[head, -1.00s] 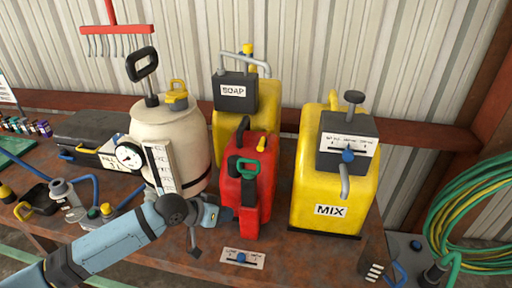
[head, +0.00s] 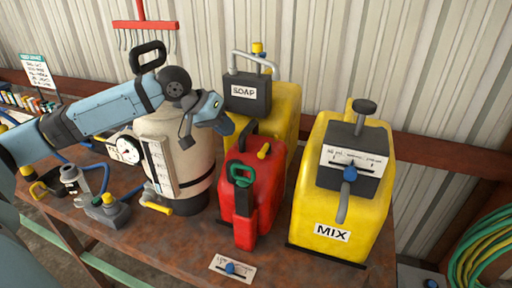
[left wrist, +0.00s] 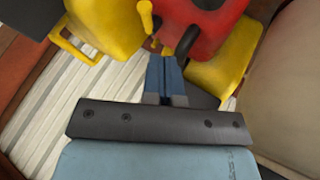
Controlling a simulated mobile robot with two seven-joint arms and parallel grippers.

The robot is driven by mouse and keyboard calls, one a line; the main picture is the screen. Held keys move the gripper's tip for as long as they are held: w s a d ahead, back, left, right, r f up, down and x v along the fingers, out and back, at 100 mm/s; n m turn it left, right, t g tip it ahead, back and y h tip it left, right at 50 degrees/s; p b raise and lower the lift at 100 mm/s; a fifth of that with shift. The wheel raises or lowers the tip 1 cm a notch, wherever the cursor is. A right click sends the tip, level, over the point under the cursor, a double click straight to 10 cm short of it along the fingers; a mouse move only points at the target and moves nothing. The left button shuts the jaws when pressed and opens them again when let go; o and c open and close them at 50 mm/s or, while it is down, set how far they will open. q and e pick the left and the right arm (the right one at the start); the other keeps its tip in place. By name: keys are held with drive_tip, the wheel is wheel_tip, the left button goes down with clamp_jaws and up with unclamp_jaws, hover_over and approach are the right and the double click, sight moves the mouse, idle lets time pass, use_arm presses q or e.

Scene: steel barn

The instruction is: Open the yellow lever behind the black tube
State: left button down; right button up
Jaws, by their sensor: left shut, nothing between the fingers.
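A short yellow lever (head: 264,151) stands up from the top of the red can (head: 265,185), just right of a dark tube (head: 248,133) that is partly hidden by the gripper. In the left wrist view the lever (left wrist: 146,16) shows near the top, with the curved black tube (left wrist: 187,42) to its right. My left gripper (head: 225,125) is shut and empty, above and left of the red can. Its blue fingertips (left wrist: 165,62) point toward the can and do not clearly touch the lever. My right gripper is out of view.
A cream tank (head: 190,145) with a gauge stands left, under my left arm. The yellow SOAP can (head: 285,105) is behind, the yellow MIX can (head: 345,205) to the right. A label plate (head: 232,268) lies at the front of the bench (head: 180,235).

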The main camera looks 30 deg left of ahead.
sight(264, 152)
use_arm(q)
drive_tip(key=p+x, duration=0.1)
drive_tip(key=x, duration=0.8)
drive_tip(key=shift+w+d+f, duration=0.2)
drive_tip(key=shift+w+f, duration=0.05)
drive_tip(key=shift+f, duration=0.2)
drive_tip(key=shift+p, duration=0.3)
